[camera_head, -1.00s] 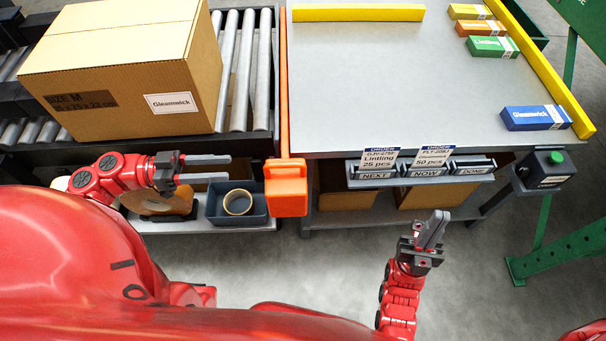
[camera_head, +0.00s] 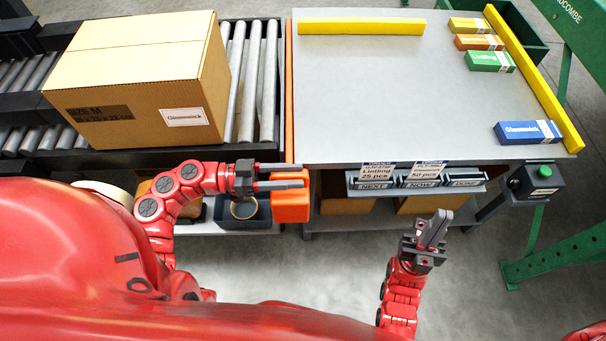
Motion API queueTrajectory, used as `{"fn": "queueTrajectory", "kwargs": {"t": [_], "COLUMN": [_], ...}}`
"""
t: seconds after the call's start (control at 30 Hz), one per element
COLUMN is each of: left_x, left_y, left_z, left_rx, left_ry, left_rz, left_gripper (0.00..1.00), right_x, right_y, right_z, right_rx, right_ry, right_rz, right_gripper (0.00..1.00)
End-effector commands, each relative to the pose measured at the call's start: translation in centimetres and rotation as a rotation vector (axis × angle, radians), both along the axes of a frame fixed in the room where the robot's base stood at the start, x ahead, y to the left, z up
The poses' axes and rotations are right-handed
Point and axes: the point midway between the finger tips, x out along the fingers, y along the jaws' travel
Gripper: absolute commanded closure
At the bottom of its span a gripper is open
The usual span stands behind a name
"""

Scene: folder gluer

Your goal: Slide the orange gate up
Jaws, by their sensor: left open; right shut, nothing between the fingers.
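The orange gate is a long narrow bar (camera_head: 289,85) between the roller conveyor and the grey table, with a blocky orange end (camera_head: 290,207) at the front. My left gripper (camera_head: 305,174) is open, its two grey fingers pointing right. The fingers overlap the top of the orange end in this view; whether they touch it I cannot tell. My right gripper (camera_head: 437,229) is shut and empty, pointing up in front of the table, apart from the gate.
A large cardboard box (camera_head: 140,85) sits on the rollers (camera_head: 250,85). The grey table (camera_head: 390,100) carries yellow rails and several small coloured boxes. A dark bin (camera_head: 243,213) sits below.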

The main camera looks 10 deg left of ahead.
Motion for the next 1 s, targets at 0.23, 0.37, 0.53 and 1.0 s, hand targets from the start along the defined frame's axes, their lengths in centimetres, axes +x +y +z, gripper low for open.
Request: {"fn": "queueTrajectory", "kwargs": {"t": [0.23,0.37,0.53,1.0], "left_x": [0.7,0.8,0.8,0.8], "left_y": [-2.5,-2.8,-2.8,-2.8], "left_z": [-0.1,0.0,0.0,0.0], "left_rx": [0.0,-0.001,-0.001,0.0], "left_ry": [0.002,0.002,0.002,0.002], "left_rz": [-0.002,0.0,0.0,-0.002], "left_gripper": [0.53,0.53,0.53,1.0], "right_x": [0.0,0.0,0.0,0.0], "right_y": [0.0,0.0,0.0,0.0], "right_z": [-0.5,-0.5,-0.5,-0.5], "right_rx": [0.0,0.0,0.0,0.0], "right_ry": [0.0,0.0,0.0,0.0], "right_rz": [0.0,0.0,0.0,0.0], "right_gripper": [1.0,1.0,1.0,1.0]}}
